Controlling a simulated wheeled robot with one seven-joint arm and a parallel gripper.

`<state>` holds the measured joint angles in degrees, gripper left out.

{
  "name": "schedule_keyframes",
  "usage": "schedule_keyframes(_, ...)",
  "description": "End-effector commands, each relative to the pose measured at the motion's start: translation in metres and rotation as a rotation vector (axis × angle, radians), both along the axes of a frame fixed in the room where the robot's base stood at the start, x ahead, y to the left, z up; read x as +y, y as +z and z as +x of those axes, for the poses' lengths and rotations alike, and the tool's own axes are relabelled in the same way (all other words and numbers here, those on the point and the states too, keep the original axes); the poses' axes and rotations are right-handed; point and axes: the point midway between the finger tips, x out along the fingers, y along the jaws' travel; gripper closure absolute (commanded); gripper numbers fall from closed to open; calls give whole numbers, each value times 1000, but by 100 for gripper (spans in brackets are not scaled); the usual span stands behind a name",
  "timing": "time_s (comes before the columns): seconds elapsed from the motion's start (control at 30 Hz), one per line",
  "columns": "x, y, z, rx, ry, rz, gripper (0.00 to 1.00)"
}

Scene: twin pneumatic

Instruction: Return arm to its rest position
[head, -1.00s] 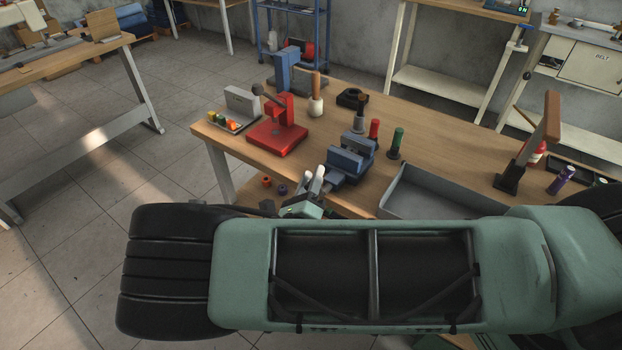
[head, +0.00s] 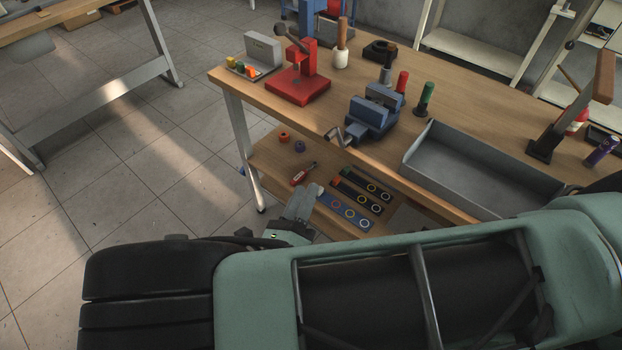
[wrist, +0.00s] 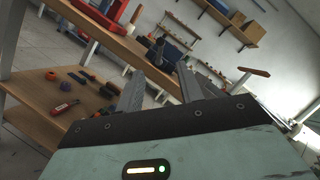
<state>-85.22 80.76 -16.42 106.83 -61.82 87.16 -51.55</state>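My gripper (head: 303,203) is in front of the workbench, near the front edge of its lower shelf (head: 262,165). In the wrist view my gripper (wrist: 152,88) shows two grey fingers spread apart with nothing between them. My green and black arm fills the bottom of the head view. The wooden bench top (head: 345,100) is above and beyond the gripper. The blue vise (head: 375,113) is at its front edge, apart from the fingers.
The lower shelf holds an orange ring (head: 284,137), a purple ring (head: 300,147), a red-handled tool (head: 303,174) and strips with coloured rings (head: 345,212). On the bench are a red press (head: 300,85) and a grey tray (head: 480,165). Floor at left is clear.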

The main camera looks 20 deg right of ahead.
Motion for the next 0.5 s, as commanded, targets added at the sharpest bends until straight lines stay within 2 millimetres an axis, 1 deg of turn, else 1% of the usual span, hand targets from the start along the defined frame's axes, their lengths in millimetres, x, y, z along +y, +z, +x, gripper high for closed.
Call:
schedule_keyframes(0.13,4,-2,-5,0,1,1,63)
schedule_keyframes(0.5,5,-2,-6,0,0,0,63)
